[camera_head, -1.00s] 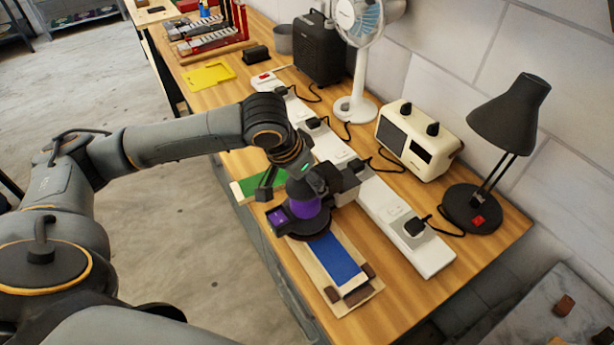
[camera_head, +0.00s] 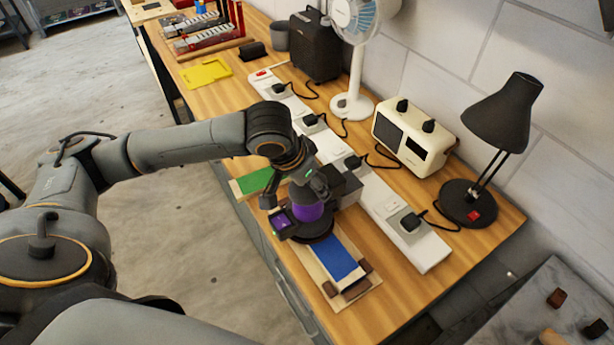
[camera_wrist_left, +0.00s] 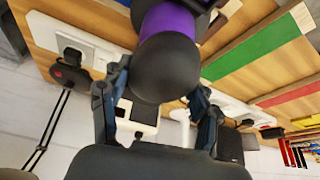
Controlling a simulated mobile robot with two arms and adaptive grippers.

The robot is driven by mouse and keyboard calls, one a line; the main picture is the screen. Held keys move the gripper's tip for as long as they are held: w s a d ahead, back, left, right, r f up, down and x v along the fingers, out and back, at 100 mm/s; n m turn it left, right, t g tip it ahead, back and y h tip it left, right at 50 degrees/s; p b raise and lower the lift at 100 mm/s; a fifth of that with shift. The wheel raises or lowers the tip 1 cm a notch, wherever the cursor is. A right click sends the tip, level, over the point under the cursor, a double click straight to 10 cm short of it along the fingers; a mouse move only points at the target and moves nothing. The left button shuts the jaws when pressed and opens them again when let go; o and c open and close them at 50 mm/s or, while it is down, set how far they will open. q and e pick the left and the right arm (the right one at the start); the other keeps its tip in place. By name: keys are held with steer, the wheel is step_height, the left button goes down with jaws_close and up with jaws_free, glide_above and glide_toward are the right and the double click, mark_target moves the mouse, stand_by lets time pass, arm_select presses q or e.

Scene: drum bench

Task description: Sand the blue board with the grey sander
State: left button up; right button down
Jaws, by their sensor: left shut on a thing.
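The blue board (camera_head: 335,258) lies in a pale wooden frame with dark blocks at its near end, close to the bench's front edge. The sander (camera_head: 308,212) has a purple body and dark base here rather than a plainly grey one. It stands over the far part of the blue board and hides that part. My left gripper (camera_head: 300,188) is shut on the sander from above. In the left wrist view its fingers (camera_wrist_left: 158,108) sit either side of the sander's rounded black top (camera_wrist_left: 166,68). My right gripper is out of view.
A green board (camera_head: 257,181) lies just beyond the sander. A long white power strip (camera_head: 385,207) with plugs and cords runs along the right. Behind it stand a cream radio (camera_head: 412,140), black lamp (camera_head: 500,115) and white fan (camera_head: 352,105). A yellow tray (camera_head: 206,73) lies farther back.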

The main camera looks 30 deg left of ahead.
arm_select(q)
steer(key=shift+s+d+f+p, duration=0.1)
steer(key=shift+s+d+p, duration=0.45)
steer(key=shift+d, duration=0.35)
steer(key=shift+s, duration=0.1)
steer(key=shift+d, duration=0.1)
steer(key=shift+s+d+r+p, duration=0.1)
steer(key=shift+s+d+p, duration=0.3)
steer(key=shift+d+p, duration=0.3)
steer(key=shift+s+d+r+p, duration=0.1)
steer(key=shift+s+d+p, duration=0.35)
steer(key=shift+d, duration=0.55)
steer(key=shift+s+d+p, duration=0.4)
steer(key=shift+d+p, duration=0.2)
steer(key=shift+d, duration=0.1)
steer(key=shift+s+d+p, duration=0.35)
steer(key=shift+d+p, duration=0.25)
steer(key=shift+d, duration=0.1)
steer(key=shift+s+d, duration=0.15)
